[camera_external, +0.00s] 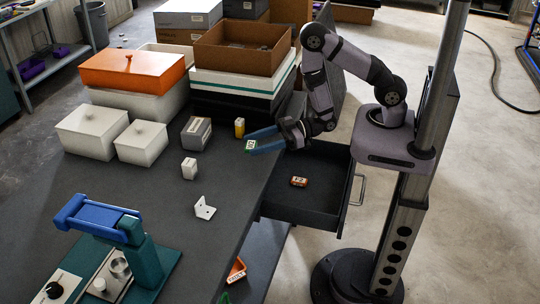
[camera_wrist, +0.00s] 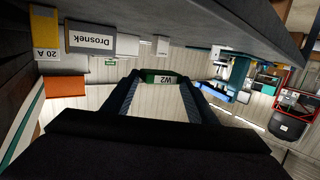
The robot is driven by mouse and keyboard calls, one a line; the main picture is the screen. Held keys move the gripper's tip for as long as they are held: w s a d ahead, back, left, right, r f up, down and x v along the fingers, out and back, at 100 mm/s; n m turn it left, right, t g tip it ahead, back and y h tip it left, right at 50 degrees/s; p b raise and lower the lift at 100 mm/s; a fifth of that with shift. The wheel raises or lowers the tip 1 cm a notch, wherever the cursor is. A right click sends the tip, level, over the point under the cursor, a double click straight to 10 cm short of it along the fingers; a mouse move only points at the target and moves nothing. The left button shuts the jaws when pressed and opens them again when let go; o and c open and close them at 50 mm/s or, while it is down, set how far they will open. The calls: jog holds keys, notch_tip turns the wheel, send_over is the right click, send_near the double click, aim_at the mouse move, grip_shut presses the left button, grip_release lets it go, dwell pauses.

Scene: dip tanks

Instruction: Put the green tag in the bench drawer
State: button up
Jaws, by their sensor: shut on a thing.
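The green tag (camera_external: 250,146) is a small block with a white label, held at the tips of my gripper (camera_external: 262,141). The wrist view shows it too, with its lettering upside down (camera_wrist: 160,76), between the two blue fingers. My gripper is shut on it, near the bench's right edge, to the left of and above the drawer. The bench drawer (camera_external: 336,222) is pulled open at the bench's right side. An orange tag with a white label (camera_external: 299,181) lies on its dark floor.
On the bench stand a grey labelled box (camera_external: 196,133), a yellow block (camera_external: 239,128), a white block (camera_external: 189,168), a white bracket (camera_external: 204,208) and several lidded tanks, one orange (camera_external: 135,72). A blue and teal device (camera_external: 128,232) stands at the front left. The drawer is mostly empty.

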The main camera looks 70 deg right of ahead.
jog(key=b, duration=0.2)
send_over(267, 141)
jog(key=a, duration=0.4)
jog(key=shift+s+d+f, duration=0.1)
jog(key=shift+s+d, duration=0.1)
jog(key=shift+s, duration=0.15)
jog(key=shift+d+f, duration=0.2)
jog(key=shift+d, duration=0.05)
jog(key=shift+a+f+p, duration=0.1)
jog(key=shift+f+p, duration=0.35)
jog(key=shift+f, duration=0.65)
jog(key=shift+f, duration=0.1)
jog(key=shift+f, duration=1.5)
jog(key=shift+d+f+p, duration=0.2)
jog(key=shift+f+p, duration=0.05)
jog(key=shift+p, duration=0.5)
jog(key=shift+f, duration=0.2)
